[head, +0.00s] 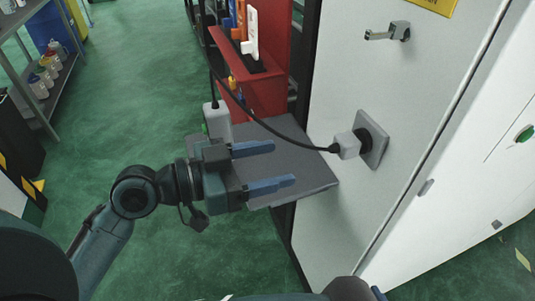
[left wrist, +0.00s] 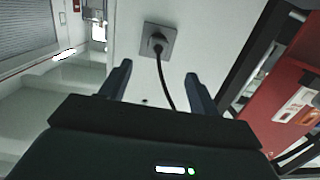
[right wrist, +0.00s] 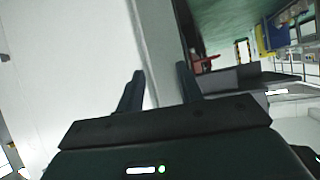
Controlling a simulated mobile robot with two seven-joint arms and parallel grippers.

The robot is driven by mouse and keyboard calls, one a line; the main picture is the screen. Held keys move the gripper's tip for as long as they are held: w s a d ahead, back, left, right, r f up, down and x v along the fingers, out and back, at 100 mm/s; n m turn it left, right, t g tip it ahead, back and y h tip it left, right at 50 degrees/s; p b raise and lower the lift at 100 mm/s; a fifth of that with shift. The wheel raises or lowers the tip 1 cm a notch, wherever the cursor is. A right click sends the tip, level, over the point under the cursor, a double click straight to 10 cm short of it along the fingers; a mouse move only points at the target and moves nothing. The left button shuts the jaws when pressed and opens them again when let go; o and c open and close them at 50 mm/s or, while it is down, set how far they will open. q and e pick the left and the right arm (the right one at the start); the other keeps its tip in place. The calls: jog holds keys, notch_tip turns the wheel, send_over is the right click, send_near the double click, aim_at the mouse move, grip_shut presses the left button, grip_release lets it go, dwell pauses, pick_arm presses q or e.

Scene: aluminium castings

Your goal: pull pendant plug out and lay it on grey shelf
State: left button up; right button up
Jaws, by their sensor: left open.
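The pendant plug (head: 347,146) is pale grey with a black cable and sits in the square grey socket plate (head: 373,140) on the white cabinet wall. The left wrist view shows the plug (left wrist: 157,43) straight ahead, beyond the fingertips. My left gripper (head: 278,165) is open and empty, with its blue fingers pointing right, short of the plug and lower than it. The grey shelf (head: 312,180) sticks out from the wall below, behind the left gripper. My right gripper (right wrist: 160,85) shows in the right wrist view with its fingers apart and nothing between them.
The black cable (head: 275,133) runs from the plug across to a white box (head: 217,122) at the shelf's far left. A red rack (head: 262,90) stands behind the shelf. Green floor lies open at left.

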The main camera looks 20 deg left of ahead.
aim_at(339, 142)
pick_arm(q)
jog(key=shift+h, duration=0.3)
jog(key=p+x, duration=0.1)
jog(key=x, duration=0.3)
jog(key=r+p+x, duration=0.1)
jog(key=x, duration=0.3)
jog(key=p+x, duration=0.1)
jog(key=x, duration=0.3)
jog(key=shift+r+p, duration=0.35)
jog(key=shift+p, duration=0.05)
jog(key=shift+w+d+f, duration=0.1)
jog(key=shift+w+d, duration=0.25)
jog(key=shift+d, duration=0.15)
pick_arm(e)
jog(key=shift+s+d+r+g+h, duration=0.15)
jog(key=shift+d+h, duration=0.1)
jog(key=shift+d, duration=0.25)
jog(key=shift+s+d+r+g+h, duration=0.15)
jog(key=shift+d+h, duration=0.1)
jog(key=shift+d, duration=0.2)
pick_arm(q)
jog(key=shift+c, duration=0.2)
pick_arm(e)
jog(key=shift+w+f, duration=0.1)
